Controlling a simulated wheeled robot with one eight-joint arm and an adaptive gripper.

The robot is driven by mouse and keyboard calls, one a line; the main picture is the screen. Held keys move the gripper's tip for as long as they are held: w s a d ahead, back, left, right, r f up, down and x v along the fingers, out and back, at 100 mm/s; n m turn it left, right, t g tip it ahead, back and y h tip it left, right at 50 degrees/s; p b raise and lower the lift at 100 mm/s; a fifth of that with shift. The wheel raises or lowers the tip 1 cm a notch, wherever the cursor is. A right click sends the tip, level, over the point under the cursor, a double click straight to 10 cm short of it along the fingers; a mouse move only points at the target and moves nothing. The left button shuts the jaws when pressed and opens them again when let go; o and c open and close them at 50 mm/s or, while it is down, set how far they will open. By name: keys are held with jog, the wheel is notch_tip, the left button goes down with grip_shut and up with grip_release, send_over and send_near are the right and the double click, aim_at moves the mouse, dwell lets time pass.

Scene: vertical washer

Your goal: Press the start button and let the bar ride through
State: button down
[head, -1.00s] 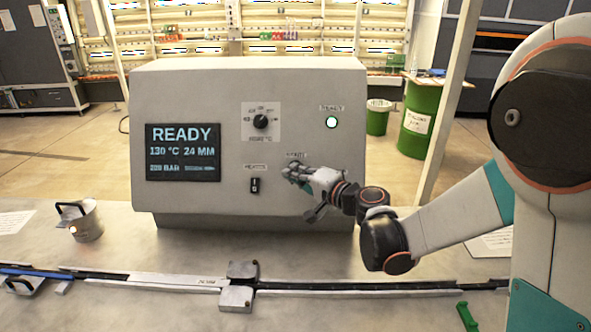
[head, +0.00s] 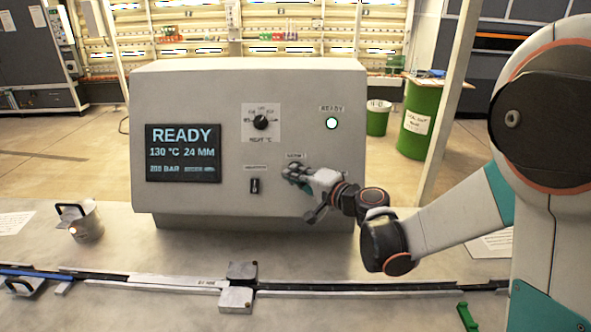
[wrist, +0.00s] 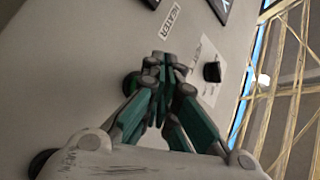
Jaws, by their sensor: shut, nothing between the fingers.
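My gripper (head: 291,173) is shut and empty, with its fingertips at the front of the grey control box (head: 215,85), just below a small label. In the wrist view the closed fingertips (wrist: 162,66) are close to the panel. A dark green round part (wrist: 130,83) shows partly beside the fingers; it may be the start button, which my gripper hides in the head view. The screen (head: 183,152) reads READY, 130 °C, 24 MM, and the ready lamp (head: 331,123) is lit. A blue bar (head: 30,271) lies at the left end of the rail (head: 370,288).
A metal clamp block (head: 240,285) sits mid-rail. A knob (head: 261,122) and a black heater switch (head: 255,186) are on the panel left of my gripper. A metal pot (head: 82,220) stands at the left, and a green piece (head: 466,316) lies front right.

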jog(key=shift+w+f, duration=0.1)
jog(key=shift+w, duration=0.05)
jog(key=shift+w+b, duration=0.25)
jog(key=shift+b, duration=0.05)
jog(key=shift+w+f, duration=0.3)
jog(key=shift+w, duration=0.15)
dwell(0.9)
jog(key=shift+s, duration=0.1)
dwell(0.3)
jog(key=shift+s+r, duration=0.4)
jog(key=shift+s, duration=0.3)
